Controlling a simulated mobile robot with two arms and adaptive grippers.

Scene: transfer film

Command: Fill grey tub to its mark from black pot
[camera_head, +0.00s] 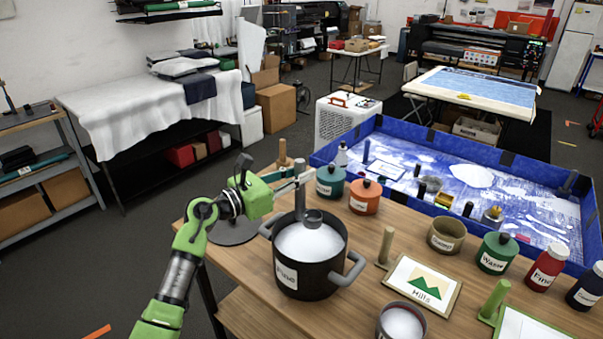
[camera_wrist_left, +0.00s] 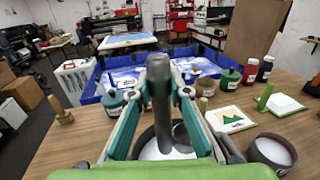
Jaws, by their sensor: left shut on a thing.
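The black pot (camera_head: 312,275) stands on the wooden table with white material inside and a label on its front. My left gripper (camera_head: 302,178) is shut on the upright grey handle of a ladle (camera_head: 314,217). The ladle's small round head is over the white material inside the pot; I cannot tell how deep it sits. In the left wrist view the handle (camera_wrist_left: 160,95) stands between the fingers, and the pot is partly hidden behind them. The grey tub (camera_head: 384,334) is at the bottom edge, right of the pot, with white material inside.
A "Hills" picture card (camera_head: 424,285) lies right of the pot. Teal (camera_head: 331,182) and orange (camera_head: 365,198) jars stand behind it. An olive tub (camera_head: 446,234) and green (camera_head: 496,254) and red (camera_head: 545,269) containers stand to the right. A blue-walled tray (camera_head: 470,219) lies beyond.

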